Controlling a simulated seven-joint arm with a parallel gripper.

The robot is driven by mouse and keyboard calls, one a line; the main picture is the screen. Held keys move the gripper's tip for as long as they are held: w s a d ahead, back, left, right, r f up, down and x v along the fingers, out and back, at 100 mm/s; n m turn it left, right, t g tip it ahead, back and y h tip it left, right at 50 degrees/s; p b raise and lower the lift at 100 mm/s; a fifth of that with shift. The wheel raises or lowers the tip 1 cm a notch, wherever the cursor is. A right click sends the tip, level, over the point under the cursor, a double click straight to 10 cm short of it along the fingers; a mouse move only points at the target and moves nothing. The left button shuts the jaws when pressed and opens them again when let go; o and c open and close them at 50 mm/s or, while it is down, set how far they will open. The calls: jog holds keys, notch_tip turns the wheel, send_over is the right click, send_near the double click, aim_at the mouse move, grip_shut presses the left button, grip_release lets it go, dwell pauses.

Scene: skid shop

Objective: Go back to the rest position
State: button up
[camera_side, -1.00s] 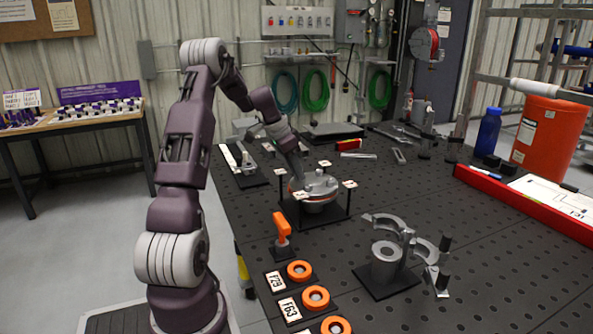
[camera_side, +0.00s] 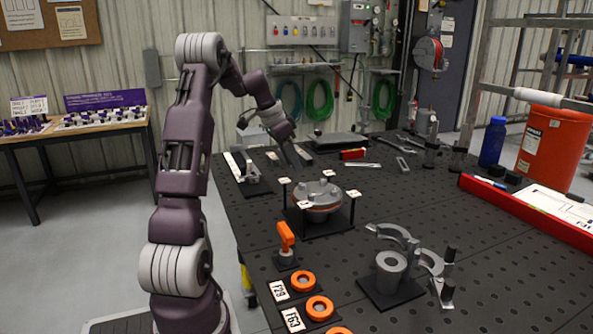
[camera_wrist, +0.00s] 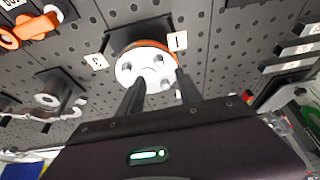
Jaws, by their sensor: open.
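My gripper (camera_side: 299,158) hangs in the air above the far part of the black perforated bench, behind and above a round grey flange assembly (camera_side: 318,197). The assembly has an orange ring and sits on a black stand with small white numbered tags on posts. In the wrist view my gripper (camera_wrist: 160,88) shows two dark fingers spread apart with nothing between them. The flange assembly (camera_wrist: 147,66) lies beyond the fingertips there, apart from them.
An orange-handled tool (camera_side: 286,236) stands in front of the assembly. Orange rings (camera_side: 303,281) lie by number tags at the front edge. A grey cylinder (camera_side: 391,266) with open clamp halves stands front right. A red tray (camera_side: 520,208) and a blue bottle (camera_side: 493,141) are at right.

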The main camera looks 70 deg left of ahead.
dwell(0.3)
jog(key=w+d+r, duration=0.1)
jog(key=d+r, duration=0.2)
jog(key=d, duration=0.5)
jog(key=w+d+r, duration=0.1)
jog(key=d+r, duration=0.3)
jog(key=d, duration=0.5)
jog(key=s+d+r, duration=0.1)
jog(key=s+d, duration=0.2)
jog(key=d, duration=0.4)
jog(key=s+d+r, duration=0.2)
jog(key=s+d, duration=0.1)
jog(key=d, duration=0.5)
jog(key=s+d+f, duration=0.2)
jog(key=s+d, duration=0.2)
jog(key=s, duration=0.3)
jog(key=s+d+f+t, duration=0.1)
jog(key=s+d+f, duration=0.1)
jog(key=s+d, duration=0.3)
jog(key=shift+s, duration=0.85)
jog(key=shift+d, duration=0.1)
